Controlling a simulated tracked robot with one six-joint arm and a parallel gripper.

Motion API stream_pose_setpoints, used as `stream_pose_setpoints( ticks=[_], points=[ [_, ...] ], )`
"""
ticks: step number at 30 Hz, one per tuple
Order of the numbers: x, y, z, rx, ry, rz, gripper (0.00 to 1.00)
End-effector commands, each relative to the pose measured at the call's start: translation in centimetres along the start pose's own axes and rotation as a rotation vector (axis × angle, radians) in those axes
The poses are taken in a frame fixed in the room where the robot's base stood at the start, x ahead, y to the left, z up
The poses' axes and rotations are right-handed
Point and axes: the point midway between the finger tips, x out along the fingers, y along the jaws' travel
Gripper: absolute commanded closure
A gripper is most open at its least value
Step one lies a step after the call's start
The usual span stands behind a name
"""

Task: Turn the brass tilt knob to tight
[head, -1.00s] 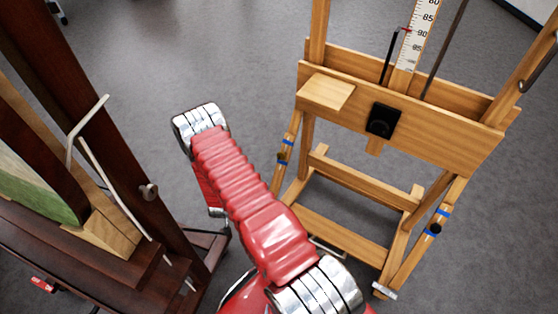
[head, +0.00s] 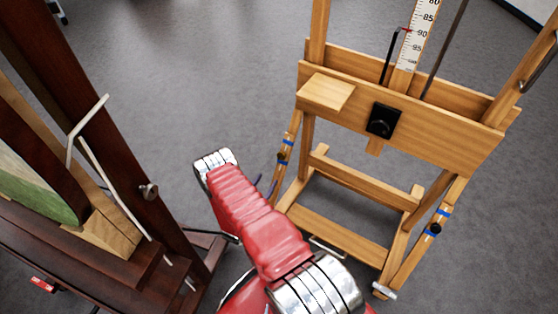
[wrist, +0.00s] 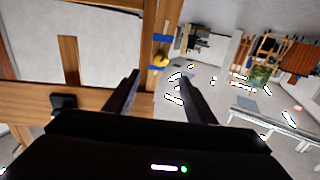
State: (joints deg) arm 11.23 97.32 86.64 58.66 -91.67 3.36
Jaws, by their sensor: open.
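The brass tilt knob (wrist: 161,60) shows in the wrist view as a small yellow round knob on a wooden easel leg, between two blue bands. My gripper (wrist: 160,78) is open and empty. Its two dark fingers point toward the leg, and the knob appears beyond the fingertips, roughly midway between them, apart from both. In the head view, the light wooden easel (head: 400,110) stands on the right, with blue-banded legs on both sides. My red arm hides most of the gripper there; thin dark pieces by the left leg may be its fingers. The knob's tight or loose setting cannot be read.
A black knob (head: 383,119) sits on the easel's crossbar, and a small wooden block (head: 326,91) juts from it. A dark wooden easel (head: 130,170) holding a picture stands at the left. Grey floor (head: 200,60) lies open between and behind the easels.

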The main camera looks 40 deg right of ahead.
Motion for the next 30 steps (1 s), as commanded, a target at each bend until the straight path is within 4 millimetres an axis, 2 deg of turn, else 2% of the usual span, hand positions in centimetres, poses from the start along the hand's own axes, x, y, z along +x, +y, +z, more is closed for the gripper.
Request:
stream_pose_setpoints(
  ticks=[11, 16, 20, 30],
  points=[
    [0.1, 0.0, -0.2, 0.001, 0.008, -0.001, 0.5],
    [0.9, 0.0, -0.2, 0.001, 0.007, -0.001, 0.5],
    [2.3, 0.0, -0.2, 0.003, 0.007, 0.001, 0.5],
    [7.5, 0.0, -0.3, 0.003, 0.008, 0.001, 0.5]
  ],
)
